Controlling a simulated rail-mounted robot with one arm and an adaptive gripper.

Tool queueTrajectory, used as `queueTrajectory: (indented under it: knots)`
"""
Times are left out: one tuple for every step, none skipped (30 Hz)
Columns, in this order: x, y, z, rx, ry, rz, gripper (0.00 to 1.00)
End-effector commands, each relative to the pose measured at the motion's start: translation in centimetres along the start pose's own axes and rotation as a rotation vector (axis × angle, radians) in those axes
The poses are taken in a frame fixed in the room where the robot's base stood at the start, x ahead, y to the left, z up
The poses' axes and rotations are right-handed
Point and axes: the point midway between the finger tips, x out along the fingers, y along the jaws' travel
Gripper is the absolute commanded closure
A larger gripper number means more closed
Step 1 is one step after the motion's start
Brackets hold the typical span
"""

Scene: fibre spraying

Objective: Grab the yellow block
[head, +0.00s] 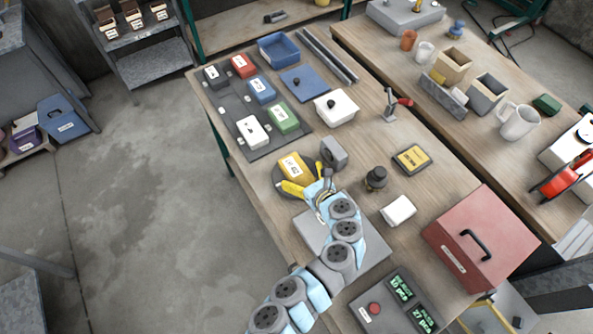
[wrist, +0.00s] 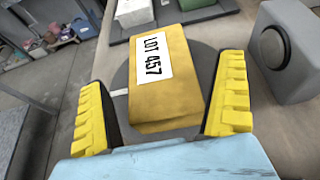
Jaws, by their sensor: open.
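The yellow block (wrist: 168,85) carries a white label reading "LOT 457" and lies on a round dark grey disc (wrist: 124,78). In the head view the yellow block (head: 294,167) sits near the left edge of the wooden table. My gripper (wrist: 165,100) is open, with one yellow finger on each side of the block's near end. The block lies between and ahead of the fingers, and a gap shows on the left side. I cannot tell whether the right finger touches it. In the head view my gripper (head: 306,188) is just in front of the block.
A grey housing with a round face (wrist: 290,50) stands close to the right. Behind is a dark mat (head: 235,112) with several coloured blocks. A black knob (head: 376,178), white block (head: 398,210) and red toolbox (head: 481,240) stand to the right.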

Motion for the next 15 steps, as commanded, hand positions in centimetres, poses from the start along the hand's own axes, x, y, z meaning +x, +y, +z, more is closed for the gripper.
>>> queueTrajectory:
  knots:
    - [0.5,0.0,0.3,-0.001,0.000,0.001,0.00]
    - [0.8,0.0,0.3,-0.001,0.000,0.000,0.00]
    - [1.2,0.1,0.3,0.000,0.001,0.002,0.00]
    - [1.6,0.1,0.2,0.001,0.001,0.003,0.00]
    - [1.8,0.2,0.2,0.001,0.001,0.004,0.00]
    - [2.1,0.1,0.2,0.000,0.001,0.004,0.00]
    - [2.4,0.1,0.2,0.000,0.001,0.002,0.00]
    - [2.5,0.1,0.2,0.000,0.001,0.001,0.00]
    - [2.8,0.0,0.2,0.000,0.000,0.000,0.00]
    - [2.9,0.0,0.2,0.000,0.000,-0.001,0.00]
    - [3.0,0.0,0.2,0.000,0.000,0.000,0.00]
    - [3.1,0.1,0.2,0.000,0.000,0.000,0.00]
    - [3.1,0.1,0.2,0.000,0.000,0.000,0.00]
    - [3.1,0.1,0.2,0.000,0.000,-0.001,0.00]
    - [3.1,0.1,0.2,0.000,0.000,-0.001,0.00]
